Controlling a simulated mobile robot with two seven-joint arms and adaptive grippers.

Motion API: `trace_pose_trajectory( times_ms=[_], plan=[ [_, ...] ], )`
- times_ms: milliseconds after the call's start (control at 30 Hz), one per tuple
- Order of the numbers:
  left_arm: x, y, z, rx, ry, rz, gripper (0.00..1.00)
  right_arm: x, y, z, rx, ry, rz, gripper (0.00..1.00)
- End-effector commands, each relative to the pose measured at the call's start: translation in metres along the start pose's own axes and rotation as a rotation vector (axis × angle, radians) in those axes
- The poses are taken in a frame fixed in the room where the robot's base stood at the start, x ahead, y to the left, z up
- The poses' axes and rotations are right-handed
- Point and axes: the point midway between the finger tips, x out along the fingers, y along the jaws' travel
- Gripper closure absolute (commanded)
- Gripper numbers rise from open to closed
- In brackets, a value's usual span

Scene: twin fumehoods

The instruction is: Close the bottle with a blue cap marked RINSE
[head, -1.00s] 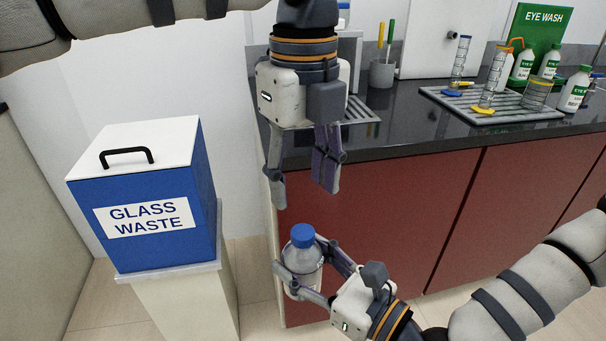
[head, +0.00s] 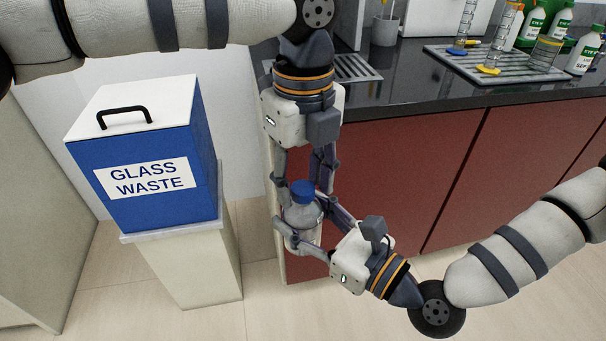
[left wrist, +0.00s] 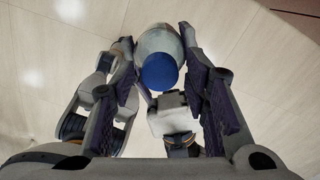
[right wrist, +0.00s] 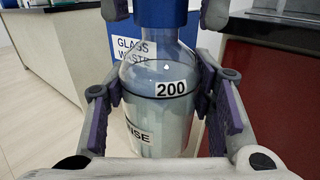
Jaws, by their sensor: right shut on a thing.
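A clear bottle (head: 302,222) with a blue cap (head: 302,191) stands upright in the air in front of the red cabinet. In the right wrist view the bottle (right wrist: 158,90) shows a 200 mark and a partly hidden label ending in "NSE". My right gripper (head: 300,213) is shut around its body. The cap sits on the bottle's neck; I cannot tell how tight it is. My left gripper (head: 303,182) points down from above, its fingers on either side of the cap. In the left wrist view the fingers stand apart from the cap (left wrist: 158,71), with gaps on both sides.
A blue GLASS WASTE bin (head: 150,170) with a white lid stands on a pedestal (head: 190,270) at the left. The dark counter (head: 400,108) at the back holds a grey rack (head: 520,70), cylinders and eye wash bottles (head: 588,52). Red cabinet doors (head: 410,170) lie behind the bottle.

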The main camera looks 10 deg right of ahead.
Motion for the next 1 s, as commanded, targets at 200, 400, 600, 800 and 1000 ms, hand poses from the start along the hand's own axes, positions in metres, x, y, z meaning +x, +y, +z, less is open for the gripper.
trace_pose_trajectory(
  times_ms=[200,400,600,800,1000],
  plan=[
    [-0.0006,-0.0002,0.0000,0.000,-0.001,-0.001,1.00,0.0002,0.0002,0.0012,-0.001,-0.003,0.001,1.00],
    [-0.0005,-0.0004,0.0000,0.124,0.000,-0.002,1.00,0.0003,0.0006,0.0013,-0.001,-0.003,0.002,1.00],
    [0.0002,-0.0006,0.0002,0.791,0.001,-0.002,1.00,0.0003,0.0009,0.0013,-0.001,-0.003,0.003,1.00],
    [0.0004,-0.0013,0.0003,1.547,0.000,-0.003,1.00,0.0003,0.0010,0.0013,-0.001,-0.003,0.003,1.00],
    [0.0010,-0.0016,0.0002,2.291,-0.001,-0.002,1.00,0.0003,0.0012,0.0013,-0.001,-0.003,0.003,1.00]
  ],
)
